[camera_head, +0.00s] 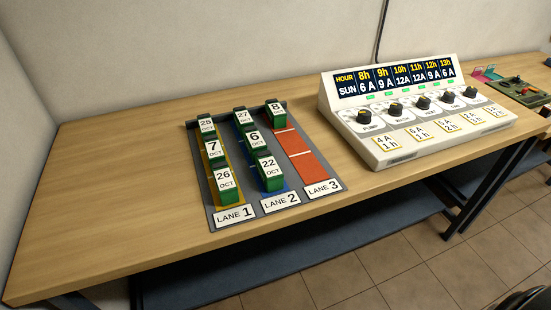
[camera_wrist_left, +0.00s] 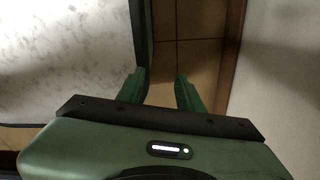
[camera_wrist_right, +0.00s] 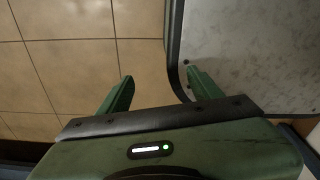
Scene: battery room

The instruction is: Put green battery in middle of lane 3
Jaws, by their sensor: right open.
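Green batteries with white date labels stand in a dark tray (camera_head: 212,208) on the wooden table in the head view. Lane 1 holds batteries 25 (camera_head: 207,127), 7 (camera_head: 214,153) and 26 (camera_head: 225,184). Lane 2 holds 27 (camera_head: 242,121), 6 (camera_head: 254,142) and 22 (camera_head: 269,173). Lane 3 (camera_head: 309,166) has battery 8 (camera_head: 276,112) at its back; its red middle and front spaces are bare. My left gripper (camera_wrist_left: 161,76) and right gripper (camera_wrist_right: 159,76) show only in their wrist views. Both have fingers apart with nothing between them, above the floor.
A white control console (camera_head: 415,115) with a display and several knobs stands right of the tray. A green board (camera_head: 525,90) lies on a table farther right. The table (camera_head: 110,190) left of the tray is clear. A wall runs behind.

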